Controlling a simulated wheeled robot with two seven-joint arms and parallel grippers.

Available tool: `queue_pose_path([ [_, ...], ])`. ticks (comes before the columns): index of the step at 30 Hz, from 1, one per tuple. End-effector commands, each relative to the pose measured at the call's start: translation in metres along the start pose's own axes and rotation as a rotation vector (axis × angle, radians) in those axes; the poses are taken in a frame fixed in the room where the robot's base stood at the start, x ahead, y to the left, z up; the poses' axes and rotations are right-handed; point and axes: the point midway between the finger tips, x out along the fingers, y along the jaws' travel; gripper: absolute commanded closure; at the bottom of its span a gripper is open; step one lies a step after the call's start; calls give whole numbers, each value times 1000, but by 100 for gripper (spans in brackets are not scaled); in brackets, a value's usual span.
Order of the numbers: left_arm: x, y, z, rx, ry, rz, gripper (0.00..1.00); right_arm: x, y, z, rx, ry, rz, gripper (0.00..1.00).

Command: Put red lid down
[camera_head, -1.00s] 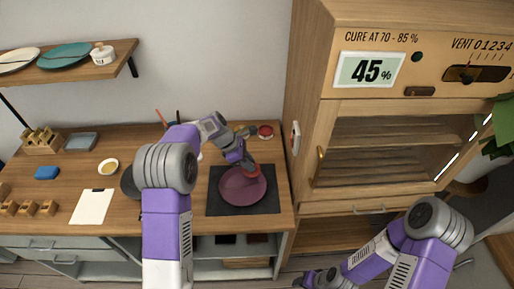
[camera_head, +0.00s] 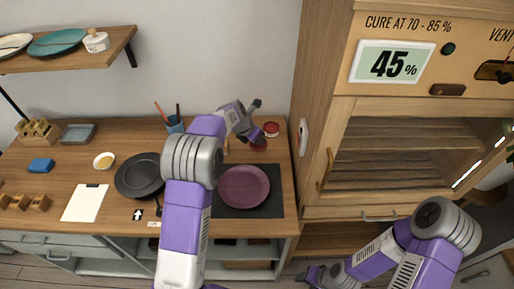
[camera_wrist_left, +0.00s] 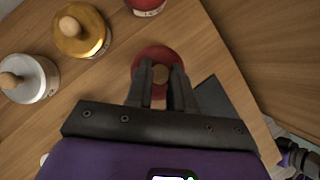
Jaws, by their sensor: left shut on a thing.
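My left gripper (camera_head: 256,142) is shut on a red lid (camera_head: 258,147) at the back right of the wooden bench, behind the dark mat. In the left wrist view the two fingers (camera_wrist_left: 160,85) close around the lid's round wooden knob, and the red lid (camera_wrist_left: 152,56) shows beyond them. I cannot tell whether the lid touches the bench. A red jar (camera_head: 271,128) stands just behind it and also shows at the top edge of the left wrist view (camera_wrist_left: 146,5). My right gripper (camera_head: 308,277) is low at the bottom edge, its jaws unclear.
A plum plate (camera_head: 244,187) lies on the dark mat (camera_head: 272,211). In the left wrist view a gold-lidded jar (camera_wrist_left: 80,30) and a silver-lidded jar (camera_wrist_left: 28,78) stand left of the lid. A wooden cabinet (camera_head: 312,110) rises at the right. A black pan (camera_head: 138,176) lies left.

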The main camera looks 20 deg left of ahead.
Motion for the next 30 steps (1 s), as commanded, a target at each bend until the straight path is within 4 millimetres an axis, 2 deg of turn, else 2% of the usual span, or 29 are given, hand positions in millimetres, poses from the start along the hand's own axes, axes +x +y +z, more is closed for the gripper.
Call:
queue_pose_path([
  [7,35,0,-21,-1,2,-1,100,13,5,-1,0,0,0,47],
  [18,39,0,-23,1,1,-1,100,13,5,-1,0,0,0,47],
  [19,40,0,-23,1,1,0,76,13,5,-1,0,0,0,47],
  [24,39,0,-23,1,1,0,52,13,5,-1,0,0,0,47],
  [30,39,0,-23,1,1,0,52,13,5,-1,0,0,0,47],
])
